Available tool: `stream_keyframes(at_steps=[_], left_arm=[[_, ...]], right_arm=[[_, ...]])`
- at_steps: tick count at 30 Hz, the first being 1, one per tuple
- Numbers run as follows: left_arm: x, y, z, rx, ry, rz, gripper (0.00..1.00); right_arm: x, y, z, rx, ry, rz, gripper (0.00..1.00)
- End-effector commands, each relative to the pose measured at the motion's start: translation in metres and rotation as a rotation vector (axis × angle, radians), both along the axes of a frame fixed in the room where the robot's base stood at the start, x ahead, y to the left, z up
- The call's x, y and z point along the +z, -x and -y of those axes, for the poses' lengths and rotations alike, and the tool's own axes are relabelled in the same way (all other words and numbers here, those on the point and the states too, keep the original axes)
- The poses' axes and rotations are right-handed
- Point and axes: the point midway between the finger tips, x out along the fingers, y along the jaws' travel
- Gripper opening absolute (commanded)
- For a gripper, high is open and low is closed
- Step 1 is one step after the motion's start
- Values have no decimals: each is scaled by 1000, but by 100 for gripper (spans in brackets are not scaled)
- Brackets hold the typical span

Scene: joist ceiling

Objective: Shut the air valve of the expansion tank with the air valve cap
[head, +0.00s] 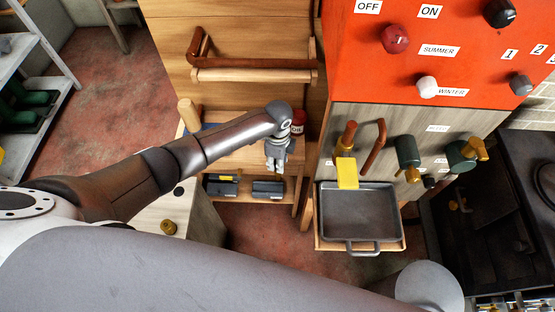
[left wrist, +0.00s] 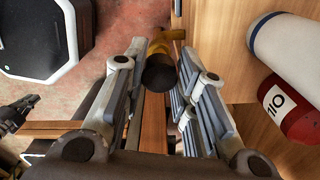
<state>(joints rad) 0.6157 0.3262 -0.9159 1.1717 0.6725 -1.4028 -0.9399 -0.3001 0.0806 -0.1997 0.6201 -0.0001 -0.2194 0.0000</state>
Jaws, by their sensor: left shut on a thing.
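My left gripper (head: 279,158) hangs pointing down in front of the wooden bench in the head view. In the left wrist view its two fingers (left wrist: 160,88) close around a dark round-ended piece (left wrist: 160,74) at their far end. A yellow-brown part (left wrist: 160,45) shows right behind that piece; I cannot tell whether they are joined, or whether the piece is the air valve cap. A small brass-coloured piece (head: 168,228) stands on the pale top at lower left. I cannot make out the expansion tank or its air valve.
A red can (left wrist: 299,110) labelled OIL is close to the left gripper, beside a white cylinder (left wrist: 290,50). Dark boxes sit on a low shelf (head: 245,198).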

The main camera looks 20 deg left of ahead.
Motion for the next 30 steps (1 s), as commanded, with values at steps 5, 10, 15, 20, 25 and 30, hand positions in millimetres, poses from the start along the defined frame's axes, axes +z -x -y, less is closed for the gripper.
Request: stream_keyframes(at_steps=[5,10,15,20,25,30], left_arm=[[-3,0,0,0,0,0,0],[-7,0,0,0,0,0,0],[-11,0,0,0,0,0,0],[-15,0,0,0,0,0,0],[-16,0,0,0,-1,0,0],[-16,0,0,0,0,0,0]], right_arm=[[-2,0,1,0,1,0,0],[-4,0,1,1,1,0,0],[-7,-1,1,1,1,0,0],[-9,-1,1,1,1,0,0],[-9,-1,1,1,1,0,0],[-9,0,1,1,1,0,0]])
